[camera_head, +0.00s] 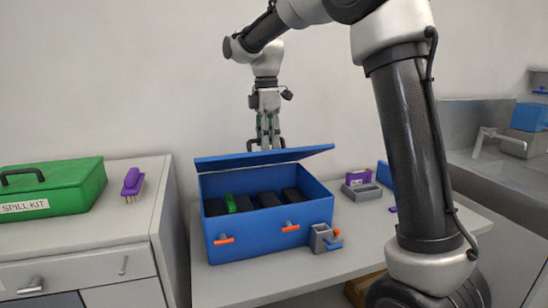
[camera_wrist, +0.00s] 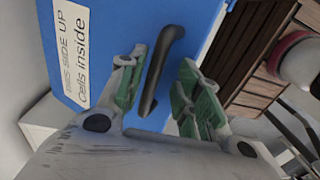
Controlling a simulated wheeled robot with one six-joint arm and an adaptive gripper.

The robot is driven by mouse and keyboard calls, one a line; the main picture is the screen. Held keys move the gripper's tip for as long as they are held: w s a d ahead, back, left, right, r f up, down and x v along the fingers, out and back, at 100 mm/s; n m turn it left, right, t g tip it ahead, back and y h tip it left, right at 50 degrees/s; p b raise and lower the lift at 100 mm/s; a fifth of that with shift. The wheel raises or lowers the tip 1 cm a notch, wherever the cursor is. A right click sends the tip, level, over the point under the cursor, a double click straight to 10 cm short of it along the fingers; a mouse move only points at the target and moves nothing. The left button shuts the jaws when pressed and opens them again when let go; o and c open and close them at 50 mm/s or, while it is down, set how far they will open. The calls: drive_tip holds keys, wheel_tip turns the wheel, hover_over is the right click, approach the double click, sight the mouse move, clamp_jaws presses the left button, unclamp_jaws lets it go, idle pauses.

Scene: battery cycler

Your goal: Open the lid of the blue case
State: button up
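The blue case (camera_head: 262,238) stands on the table in the head view, with two orange latches on its front. Its lid (camera_head: 225,163) is raised at an angle, and dark blocks and one green block show inside. My gripper (camera_head: 268,138) points down at the black handle (camera_head: 281,143) on top of the lid. In the wrist view, the lid (camera_wrist: 188,15) bears a white label reading "THIS SIDE UP Cells inside". The handle (camera_wrist: 160,68) lies between my two green-padded fingers (camera_wrist: 158,95), which stand apart with gaps on both sides.
A small grey holder (camera_head: 322,238) stands against the case's right front corner. A grey tray (camera_head: 362,191) and a purple box (camera_head: 358,177) sit behind it to the right. A green spill kit (camera_head: 75,190) and purple brush (camera_head: 132,183) are on the left cabinet.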

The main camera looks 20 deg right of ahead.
sight(270, 152)
drive_tip(key=shift+s+f, duration=0.6)
drive_tip(key=shift+f, duration=0.3)
drive_tip(key=shift+s+f, duration=0.55)
drive_tip(key=shift+f, duration=0.3)
